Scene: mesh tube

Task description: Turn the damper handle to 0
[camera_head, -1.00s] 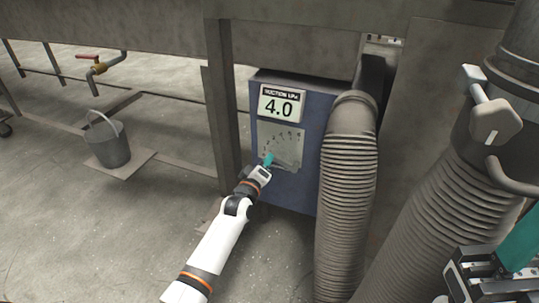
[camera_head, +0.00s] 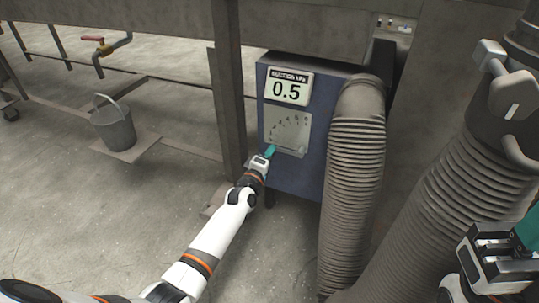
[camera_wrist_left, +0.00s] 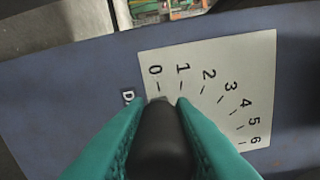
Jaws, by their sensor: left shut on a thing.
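The damper handle (camera_wrist_left: 163,135) is a dark rounded lever in front of a pale dial plate (camera_wrist_left: 225,70) numbered 0 to 6. In the left wrist view its tip lies close to the 0 mark, slightly toward 1. My left gripper (camera_head: 270,151) is shut on the handle, with a teal finger on each side of it. In the head view the fingers hide the handle at the lower left of the dial plate (camera_head: 291,129). The suction display (camera_head: 288,90) above reads 0.5. My right gripper (camera_head: 522,240) is partly cut off at the right edge; its jaw opening cannot be made out.
The blue box (camera_head: 308,178) carries the dial and display. A ribbed hose (camera_head: 352,190) stands right beside it, with a thicker hose (camera_head: 425,205) farther right. A metal post (camera_head: 228,120) is at its left.

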